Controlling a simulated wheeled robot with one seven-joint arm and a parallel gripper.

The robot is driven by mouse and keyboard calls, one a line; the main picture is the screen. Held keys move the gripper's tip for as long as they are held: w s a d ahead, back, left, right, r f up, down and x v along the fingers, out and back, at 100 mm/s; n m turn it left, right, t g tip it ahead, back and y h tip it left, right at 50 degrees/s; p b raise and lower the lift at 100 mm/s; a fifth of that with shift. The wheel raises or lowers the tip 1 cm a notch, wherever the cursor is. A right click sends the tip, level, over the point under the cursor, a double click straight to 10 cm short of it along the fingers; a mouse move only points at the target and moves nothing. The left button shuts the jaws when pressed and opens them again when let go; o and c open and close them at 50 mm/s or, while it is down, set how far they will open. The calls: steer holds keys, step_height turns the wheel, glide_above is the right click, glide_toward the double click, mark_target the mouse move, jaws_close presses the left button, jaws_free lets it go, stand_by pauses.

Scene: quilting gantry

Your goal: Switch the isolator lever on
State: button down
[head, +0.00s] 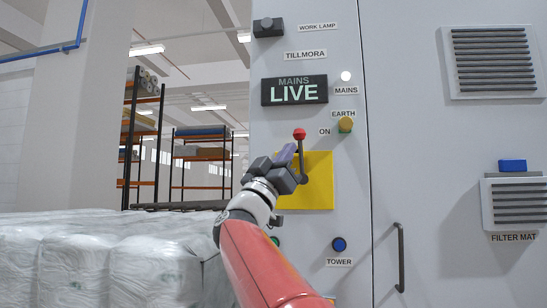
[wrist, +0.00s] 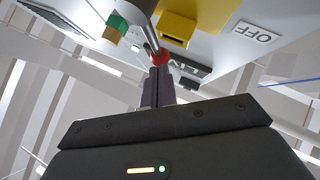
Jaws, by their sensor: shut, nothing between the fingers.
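The isolator lever (head: 301,158) is a dark rod with a red knob at its top, on a yellow plate (head: 320,180) on the grey cabinet. It stands nearly upright, its knob up near the ON label (head: 324,132). My gripper (head: 289,152) is shut and empty, just left of the lever in the head view. In the wrist view the closed fingertips (wrist: 158,70) are right by the red knob (wrist: 160,56); I cannot tell whether they touch. The OFF label (wrist: 258,33) shows in the wrist view. My gripper and arm hide the plate's lower left.
A sign (head: 294,90) reads MAINS LIVE, beside a bright MAINS lamp (head: 345,76). A door handle (head: 400,258) projects at right. Wrapped bales (head: 100,255) fill the lower left.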

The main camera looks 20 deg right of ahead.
mark_target(301, 154)
steer(key=shift+w+d, duration=0.3)
steer(key=shift+d, duration=0.45)
steer(key=shift+d+r+m+g+p, duration=0.35)
steer(key=shift+m+g+p, duration=0.35)
steer(key=shift+m+p, duration=0.15)
steer(key=shift+f+g, duration=0.25)
steer(key=shift+g, duration=0.05)
steer(key=shift+d, duration=0.1)
steer(key=shift+s, duration=0.1)
